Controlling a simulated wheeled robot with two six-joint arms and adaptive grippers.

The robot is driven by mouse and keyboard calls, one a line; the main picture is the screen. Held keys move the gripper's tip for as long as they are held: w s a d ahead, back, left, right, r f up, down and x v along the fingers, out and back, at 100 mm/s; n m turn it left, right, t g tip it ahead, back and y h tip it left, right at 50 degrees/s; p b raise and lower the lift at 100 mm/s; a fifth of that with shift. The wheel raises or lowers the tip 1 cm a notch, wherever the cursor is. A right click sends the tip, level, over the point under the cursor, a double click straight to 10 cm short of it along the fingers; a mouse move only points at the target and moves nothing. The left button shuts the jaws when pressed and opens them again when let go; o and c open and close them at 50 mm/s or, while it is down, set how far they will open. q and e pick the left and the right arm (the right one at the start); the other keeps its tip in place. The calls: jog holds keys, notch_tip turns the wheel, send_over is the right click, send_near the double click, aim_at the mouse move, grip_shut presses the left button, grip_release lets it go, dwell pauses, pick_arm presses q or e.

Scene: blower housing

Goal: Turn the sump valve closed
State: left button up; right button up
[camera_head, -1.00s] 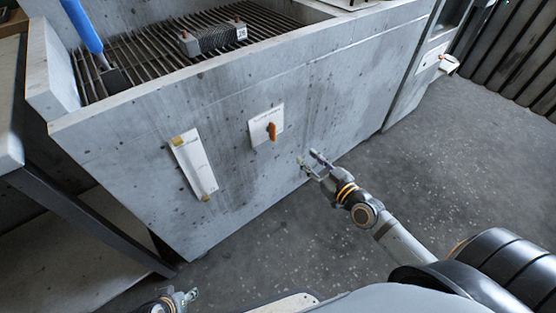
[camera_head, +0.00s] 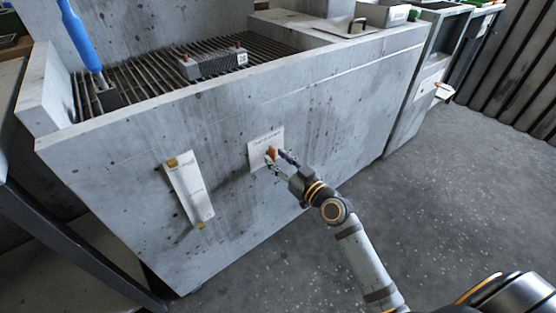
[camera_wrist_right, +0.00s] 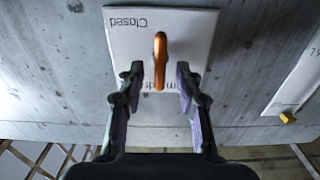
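The sump valve is an orange lever handle (camera_wrist_right: 160,62) on a white labelled plate (camera_wrist_right: 200,28) fixed to the front of the grey concrete housing. In the right wrist view the handle lies lengthwise between my fingers, and the word "Closed" shows upside down at the plate's upper left. My right gripper (camera_wrist_right: 160,82) is open, with one finger on each side of the handle's near end and gaps visible. In the head view the right gripper (camera_head: 278,163) is at the plate (camera_head: 262,142) and partly covers the handle (camera_head: 271,153). My left gripper is out of view.
Above are a slatted grate (camera_head: 155,70), a finned block (camera_head: 214,64) and a blue-handled tool (camera_head: 82,38). Floor to the right (camera_head: 430,190) is clear.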

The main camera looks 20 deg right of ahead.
jog(key=shift+w+a, duration=0.1)
jog(key=shift+w, duration=0.1)
jog(key=shift+c, duration=0.4)
grip_shut()
